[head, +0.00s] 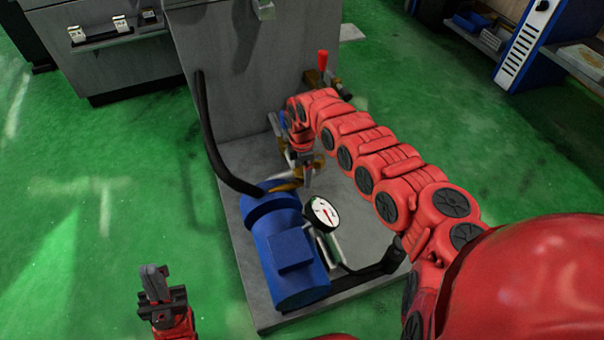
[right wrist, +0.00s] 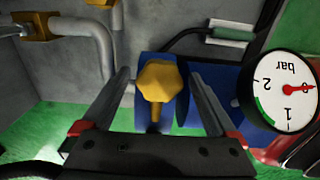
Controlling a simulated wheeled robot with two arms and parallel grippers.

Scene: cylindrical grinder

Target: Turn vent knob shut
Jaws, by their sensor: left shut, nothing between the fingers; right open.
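The vent knob (right wrist: 160,80), a yellow faceted knob on a short yellow stem, is in the middle of the right wrist view. My right gripper (right wrist: 158,84) is open, with one finger on each side of the knob; gaps show between the fingers and the knob, though depth is hard to judge. In the head view my right gripper (head: 304,167) is low by the grey panel, above brass-coloured parts, and the knob is hard to make out there. My left gripper (head: 154,283) is shut and empty over the green floor at the lower left.
A round pressure gauge (head: 323,214) stands beside a blue motor (head: 287,250) on a grey base plate (head: 236,259). The gauge (right wrist: 281,92) also shows at the right wrist view's right, its red needle near zero. A black hose (head: 208,135) and a red-handled valve (head: 323,61) are nearby.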

